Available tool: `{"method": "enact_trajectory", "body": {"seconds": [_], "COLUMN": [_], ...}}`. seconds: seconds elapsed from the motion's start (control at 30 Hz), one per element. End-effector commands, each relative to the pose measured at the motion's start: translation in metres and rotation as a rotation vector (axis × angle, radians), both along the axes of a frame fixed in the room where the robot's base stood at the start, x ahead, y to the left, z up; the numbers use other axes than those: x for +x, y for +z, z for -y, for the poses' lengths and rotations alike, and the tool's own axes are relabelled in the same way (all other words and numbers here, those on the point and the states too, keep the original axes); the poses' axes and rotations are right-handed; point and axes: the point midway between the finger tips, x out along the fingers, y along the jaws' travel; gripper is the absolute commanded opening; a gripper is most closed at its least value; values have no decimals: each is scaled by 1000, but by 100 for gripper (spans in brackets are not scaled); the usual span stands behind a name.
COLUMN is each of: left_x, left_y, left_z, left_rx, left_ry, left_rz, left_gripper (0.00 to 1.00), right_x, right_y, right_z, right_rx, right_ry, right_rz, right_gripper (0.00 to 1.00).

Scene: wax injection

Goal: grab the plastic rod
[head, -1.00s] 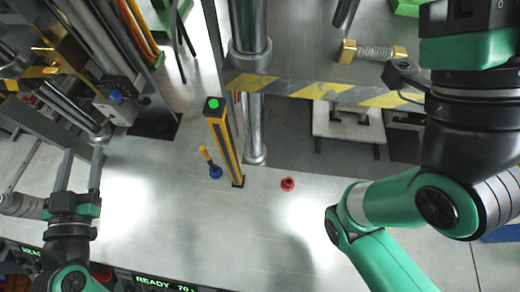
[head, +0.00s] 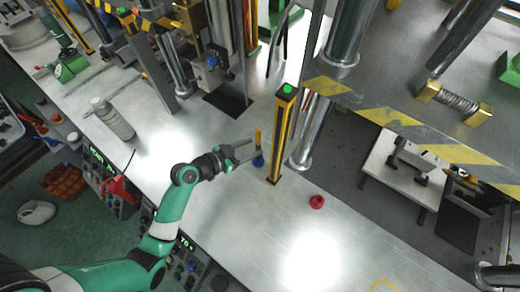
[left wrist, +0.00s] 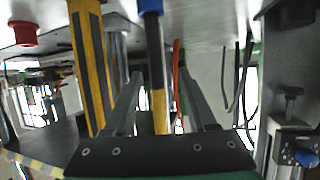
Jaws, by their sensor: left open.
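The plastic rod (head: 258,138) stands upright on the metal table, with a yellow upper part and a blue foot. It is just left of the yellow-and-black post (head: 283,135). My left gripper (head: 251,151) reaches in from the left with its fingers open, at the rod. In the left wrist view the rod (left wrist: 157,75) appears between the two open fingers (left wrist: 160,88), blue end at the top, dark middle, yellow end lower. I see gaps on both sides of it, so the fingers do not look closed on it. My right gripper is not in view.
The post with a green top stands close beside the rod, and a metal column (head: 312,135) is behind it. A red round knob (head: 317,202) sits on the table to the right. The table front is clear.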

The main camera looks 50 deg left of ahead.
Motion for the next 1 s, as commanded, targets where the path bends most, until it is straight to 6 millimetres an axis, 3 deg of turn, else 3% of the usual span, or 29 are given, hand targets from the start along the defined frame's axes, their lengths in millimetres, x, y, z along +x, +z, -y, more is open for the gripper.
{"method": "enact_trajectory", "body": {"seconds": [0.27, 0.53, 0.8, 1.0], "left_x": [15, 53, 57, 57], "left_y": [-6, -24, -24, -24], "left_z": [2, 10, 10, 10], "left_rx": [2, 1, 2, 2], "left_ry": [-1, 0, 1, 1], "left_rz": [0, 0, 0, 0], "left_gripper": [57, 57, 57, 21], "right_x": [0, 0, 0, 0], "right_y": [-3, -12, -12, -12], "right_z": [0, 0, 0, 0], "right_rx": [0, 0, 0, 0], "right_ry": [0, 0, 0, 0], "right_rz": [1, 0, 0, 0], "right_gripper": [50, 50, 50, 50]}}
